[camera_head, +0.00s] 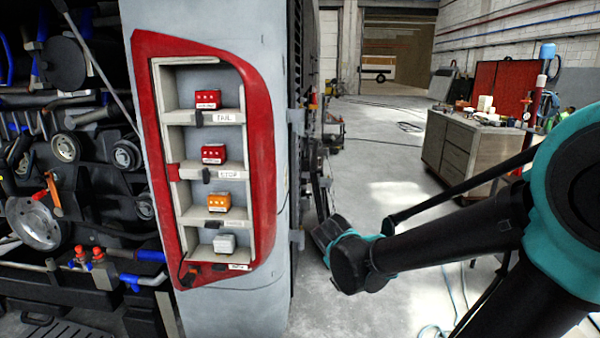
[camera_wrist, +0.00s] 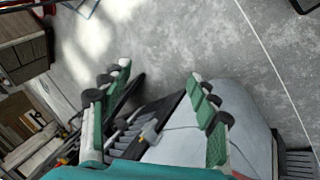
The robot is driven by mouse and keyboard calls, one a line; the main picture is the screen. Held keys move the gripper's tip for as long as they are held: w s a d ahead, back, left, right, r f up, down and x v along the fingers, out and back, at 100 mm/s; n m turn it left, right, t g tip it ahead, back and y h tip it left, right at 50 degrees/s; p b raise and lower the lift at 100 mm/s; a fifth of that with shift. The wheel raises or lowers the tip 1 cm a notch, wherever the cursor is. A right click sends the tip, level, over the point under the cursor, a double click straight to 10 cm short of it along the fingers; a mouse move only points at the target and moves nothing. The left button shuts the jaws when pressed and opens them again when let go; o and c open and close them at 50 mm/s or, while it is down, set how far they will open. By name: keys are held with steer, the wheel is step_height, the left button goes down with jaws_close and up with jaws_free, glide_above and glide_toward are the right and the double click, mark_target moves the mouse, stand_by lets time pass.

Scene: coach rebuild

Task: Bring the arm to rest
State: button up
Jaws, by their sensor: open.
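My arm reaches in from the right in the head view, dark with teal joints. Its far end is beside the right edge of the grey coach panel (camera_head: 262,80), where the fingers are hard to make out. In the wrist view my gripper (camera_wrist: 158,80) is open, with its two green-padded fingers spread wide. Nothing is between the fingertips but a view of the grey floor (camera_wrist: 180,40). A pale rounded body and dark slats show below and behind the fingers.
A red-framed shelf unit (camera_head: 262,200) in the panel holds red, orange and white blocks in labelled compartments. Engine parts (camera_head: 65,148) fill the left. A workbench (camera_head: 470,150) with a red board (camera_head: 505,88) stands at right. The floor between is largely clear, with some cables.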

steer(key=s+d+f+m+y, duration=0.1)
steer(key=s+d+f+m, duration=0.1)
steer(key=s+f+m, duration=0.1)
steer(key=s+d+f+m+g+y, duration=0.1)
steer(key=s+d+f+m+y, duration=0.1)
steer(key=s, duration=0.4)
steer(key=shift+d+f+m, duration=0.35)
steer(key=shift+f+m, duration=0.05)
steer(key=shift+f, duration=0.3)
steer(key=shift+w, duration=0.1)
stand_by(1.0)
